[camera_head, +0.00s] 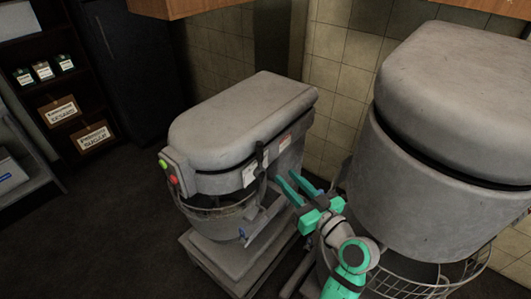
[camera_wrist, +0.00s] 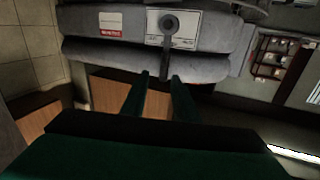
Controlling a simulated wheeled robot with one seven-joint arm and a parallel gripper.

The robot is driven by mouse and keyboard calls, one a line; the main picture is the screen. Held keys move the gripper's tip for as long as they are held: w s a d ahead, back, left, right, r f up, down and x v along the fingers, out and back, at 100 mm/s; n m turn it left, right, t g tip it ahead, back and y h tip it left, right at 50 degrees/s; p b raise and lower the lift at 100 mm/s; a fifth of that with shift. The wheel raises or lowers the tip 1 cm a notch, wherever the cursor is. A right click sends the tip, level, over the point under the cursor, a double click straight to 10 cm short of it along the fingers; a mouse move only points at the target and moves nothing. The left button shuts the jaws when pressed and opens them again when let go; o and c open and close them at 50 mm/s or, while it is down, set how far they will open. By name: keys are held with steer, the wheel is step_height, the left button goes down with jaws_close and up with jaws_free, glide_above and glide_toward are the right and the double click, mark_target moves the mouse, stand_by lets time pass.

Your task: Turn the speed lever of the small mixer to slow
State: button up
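The small mixer (camera_head: 235,120) stands in the middle of the head view, grey with a rounded top. Its speed lever (camera_wrist: 169,30) shows in the wrist view as a dark bar with a round pivot on a pale label plate (camera_wrist: 190,30).
A larger grey mixer (camera_head: 450,110) stands close on the right, with a wire guard (camera_head: 425,283) below, leaving a narrow space for my arm. Red and green buttons (camera_head: 168,172) are on the small mixer's front. Dark shelves (camera_head: 65,85) stand at the left; floor there is clear.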

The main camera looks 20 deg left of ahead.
mark_target(262, 150)
steer(key=shift+n+g+y, duration=0.4)
steer(key=shift+n+y, duration=0.1)
steer(key=shift+n, duration=0.2)
steer(key=x, duration=0.3)
steer(key=r+x, duration=0.1)
steer(key=x, duration=0.3)
steer(key=r+x, duration=0.1)
steer(key=x, duration=0.3)
steer(key=shift+s+a+r, duration=0.1)
steer(key=shift+a+r, duration=0.05)
steer(key=shift+r, duration=0.05)
jaws_close()
